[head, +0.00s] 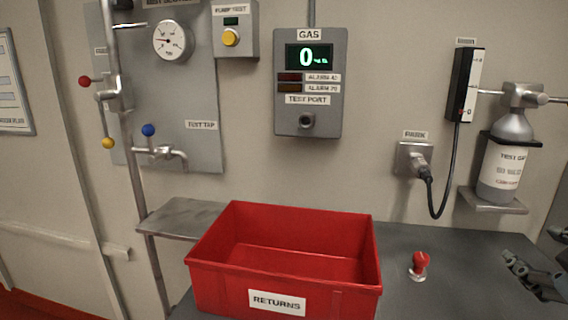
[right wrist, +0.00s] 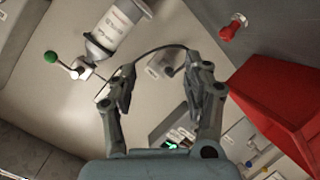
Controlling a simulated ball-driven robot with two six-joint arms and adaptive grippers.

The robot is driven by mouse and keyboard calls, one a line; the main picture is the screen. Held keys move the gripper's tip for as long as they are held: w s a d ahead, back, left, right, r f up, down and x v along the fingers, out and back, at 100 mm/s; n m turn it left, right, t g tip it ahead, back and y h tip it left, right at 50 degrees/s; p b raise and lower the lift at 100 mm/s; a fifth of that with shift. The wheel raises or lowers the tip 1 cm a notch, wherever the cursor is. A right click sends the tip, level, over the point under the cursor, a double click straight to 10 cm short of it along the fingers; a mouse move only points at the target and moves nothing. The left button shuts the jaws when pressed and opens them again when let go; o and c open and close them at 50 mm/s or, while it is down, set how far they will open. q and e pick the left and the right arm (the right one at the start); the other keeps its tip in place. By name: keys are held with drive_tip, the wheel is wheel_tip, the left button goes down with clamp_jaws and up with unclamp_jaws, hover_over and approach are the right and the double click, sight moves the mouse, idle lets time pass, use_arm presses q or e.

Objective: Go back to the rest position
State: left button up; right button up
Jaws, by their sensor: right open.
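My right gripper (head: 534,250) is at the right edge of the head view, above the dark grey counter (head: 455,245). In the right wrist view my right gripper (right wrist: 160,66) has its two fingers spread apart with nothing between them. It is open and empty, apart from the wall fittings. My left gripper is not in the head view.
A red RETURNS bin (head: 277,301) and a red knob (head: 419,265) stand on the counter. A test gas bottle (head: 505,155) sits on a wall bracket near my right gripper. A black cable (head: 449,170) hangs beside it. The gas panel (head: 309,115) is behind the bin.

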drive_tip(key=s+a+f+m+g+y, duration=0.25)
drive_tip(key=s+a+f+g, duration=0.2)
drive_tip(key=s+f, duration=0.35)
drive_tip(key=s+a+f+m+g+y, duration=0.1)
drive_tip(key=s+a+f+m+g, duration=0.2)
drive_tip(key=s+f+g, duration=0.45)
drive_tip(key=s+d+f+b, duration=0.1)
drive_tip(key=s+f+b, duration=0.1)
drive_tip(key=f, duration=1.2)
drive_tip(key=s+d+f+b, duration=0.2)
drive_tip(key=f, duration=1.3)
drive_tip(key=s+f+b, duration=0.2)
drive_tip(key=s+f, duration=1.5)
drive_tip(key=s, duration=0.1)
drive_tip(key=shift+d+f, duration=0.3)
drive_tip(key=shift+d, duration=0.1)
